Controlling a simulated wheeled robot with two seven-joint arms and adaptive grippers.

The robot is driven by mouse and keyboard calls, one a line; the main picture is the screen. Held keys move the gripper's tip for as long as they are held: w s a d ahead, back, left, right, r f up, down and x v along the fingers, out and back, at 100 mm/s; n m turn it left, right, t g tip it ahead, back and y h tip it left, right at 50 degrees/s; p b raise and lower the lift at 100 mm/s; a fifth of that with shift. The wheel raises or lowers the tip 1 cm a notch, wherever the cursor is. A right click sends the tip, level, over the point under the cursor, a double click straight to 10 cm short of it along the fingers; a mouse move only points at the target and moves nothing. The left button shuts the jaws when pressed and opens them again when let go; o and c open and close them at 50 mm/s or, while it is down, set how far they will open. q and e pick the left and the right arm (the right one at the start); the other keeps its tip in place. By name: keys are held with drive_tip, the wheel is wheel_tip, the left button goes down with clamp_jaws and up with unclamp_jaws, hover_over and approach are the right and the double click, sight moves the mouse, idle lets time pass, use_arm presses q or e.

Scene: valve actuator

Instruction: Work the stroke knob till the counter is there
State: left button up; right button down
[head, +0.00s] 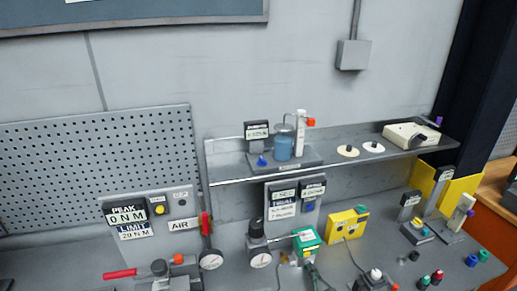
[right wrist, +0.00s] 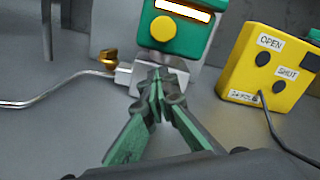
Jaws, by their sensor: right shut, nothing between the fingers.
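A green actuator housing (head: 306,240) stands on the bench; it also shows in the right wrist view (right wrist: 172,45). It has a round yellow knob or button (right wrist: 163,28) on its front. Above that is a pale window (right wrist: 185,8), cut by the top edge, with no readable figure. I cannot tell for certain which part is the stroke knob. My right gripper (right wrist: 157,82) is shut and empty, its tips close in front of the silver block (right wrist: 125,78) below the housing; contact is unclear. In the head view the gripper (head: 309,266) is small and dark. My left gripper is not in view.
A yellow box (right wrist: 265,65) with OPEN and SHUT buttons stands right of the housing, its cable running forward. A brass fitting (right wrist: 107,59) and a bent metal pipe are at left. Gauges, a red-handled lever (head: 206,224) and a shelf (head: 225,173) stand around.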

drive_tip(key=shift+d, duration=0.25)
idle(0.3)
drive_tip(key=shift+r+p, duration=0.4)
drive_tip(key=shift+p, duration=0.05)
drive_tip(key=shift+v, duration=2.95)
